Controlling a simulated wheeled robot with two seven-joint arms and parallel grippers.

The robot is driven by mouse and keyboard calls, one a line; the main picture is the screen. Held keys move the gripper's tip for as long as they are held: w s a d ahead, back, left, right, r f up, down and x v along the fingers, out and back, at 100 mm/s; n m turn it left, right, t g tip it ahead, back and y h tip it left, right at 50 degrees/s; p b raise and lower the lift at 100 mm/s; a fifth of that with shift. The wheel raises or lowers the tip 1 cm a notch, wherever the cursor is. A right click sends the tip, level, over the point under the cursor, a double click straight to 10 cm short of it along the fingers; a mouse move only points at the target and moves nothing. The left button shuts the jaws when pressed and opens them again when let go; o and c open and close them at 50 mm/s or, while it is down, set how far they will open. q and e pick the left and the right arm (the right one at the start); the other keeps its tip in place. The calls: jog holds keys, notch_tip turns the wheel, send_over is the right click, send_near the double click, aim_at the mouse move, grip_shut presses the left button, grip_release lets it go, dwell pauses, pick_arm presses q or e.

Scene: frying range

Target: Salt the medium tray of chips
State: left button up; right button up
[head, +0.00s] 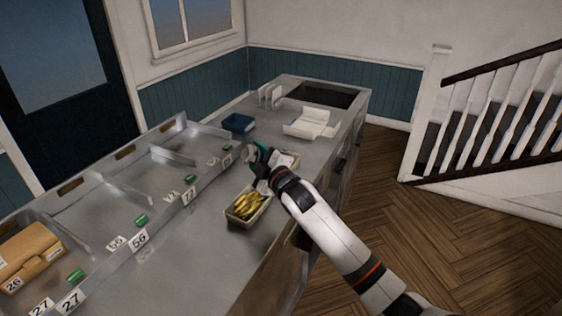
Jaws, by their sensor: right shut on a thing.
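A tray of yellow chips (247,207) stands on the steel counter, near its front edge. My right gripper (257,158) is above and behind this tray, reaching in from the lower right. It is shut on a small grey thing (250,153), which may be a salt shaker; the fingers and wrist hide much of it. I cannot tell whether the thing is tilted. My left gripper is out of view.
A steel rack with numbered tags (139,239) lines the left, with a brown box (28,257) in it. A blue tub (238,123) and an open white carton (310,124) stand farther back. Bare counter (190,240) lies left of the chips.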

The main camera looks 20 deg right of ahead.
aim_at(247, 149)
jog(key=a+r+m, duration=0.1)
jog(key=m, duration=0.1)
jog(key=r+m+p, duration=0.1)
jog(key=r+m, duration=0.1)
jog(key=m, duration=0.1)
jog(key=a+r+m+p, duration=0.1)
jog(key=m, duration=0.2)
jog(key=shift+s+a+r, duration=0.15)
jog(key=shift+a, duration=0.2)
jog(key=m+p, duration=0.1)
jog(key=r+m, duration=0.1)
jog(key=m, duration=0.1)
jog(key=shift+a+r+p, duration=0.15)
jog(key=shift+a+p, duration=0.2)
jog(key=shift+p, duration=0.05)
jog(key=shift+s+m, duration=0.1)
jog(key=shift+m, duration=0.3)
